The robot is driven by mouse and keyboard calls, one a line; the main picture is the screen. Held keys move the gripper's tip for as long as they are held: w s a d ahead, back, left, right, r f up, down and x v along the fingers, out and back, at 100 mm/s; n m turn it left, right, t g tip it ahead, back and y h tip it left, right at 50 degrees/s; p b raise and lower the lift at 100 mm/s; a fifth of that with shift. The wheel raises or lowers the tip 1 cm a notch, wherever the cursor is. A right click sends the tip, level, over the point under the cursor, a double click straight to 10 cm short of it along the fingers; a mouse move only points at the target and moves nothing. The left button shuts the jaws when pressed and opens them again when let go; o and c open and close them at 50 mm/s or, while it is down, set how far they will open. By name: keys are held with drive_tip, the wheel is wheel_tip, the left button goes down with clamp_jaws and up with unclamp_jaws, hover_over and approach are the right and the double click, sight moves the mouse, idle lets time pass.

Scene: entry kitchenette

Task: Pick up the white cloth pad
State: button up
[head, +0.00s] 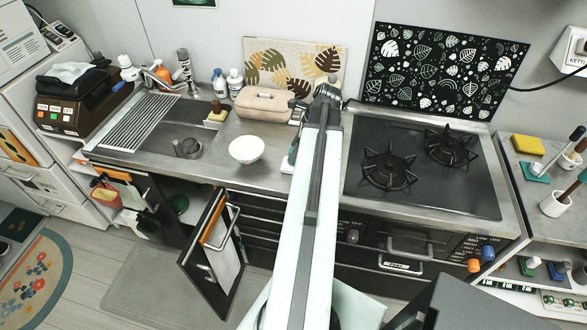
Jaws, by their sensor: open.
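A white, crumpled cloth pad (68,72) lies on top of a black item on the dark brown appliance at the far left. My arm reaches up the middle of the head view over the counter. My gripper (324,92) is at its far end, near the back of the counter between the beige pouch and the stove. It is open and far to the right of the white cloth. My own arm hides part of the gripper and the counter beneath it.
A white bowl (246,150) and a beige pouch (262,103) stand left of my arm. The sink (180,140), bottles and faucet lie between there and the appliance (66,112). A gas stove (420,165) is at right. A lower cabinet door (207,262) hangs open.

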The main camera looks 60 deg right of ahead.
sight(287, 167)
drive_tip(key=shift+d+f+b, duration=0.1)
drive_tip(key=shift+f+b, duration=0.25)
drive_tip(key=shift+f, duration=0.1)
drive_tip(key=b+x, duration=0.2)
drive_tip(key=x, duration=0.1)
drive_tip(key=b+x, duration=0.1)
drive_tip(key=b, duration=0.1)
drive_tip(key=shift+w+d+f, duration=0.1)
drive_tip(key=shift+d+f, duration=0.05)
drive_tip(key=shift+f, duration=0.15)
drive_tip(key=shift+r, duration=0.2)
clamp_jaws()
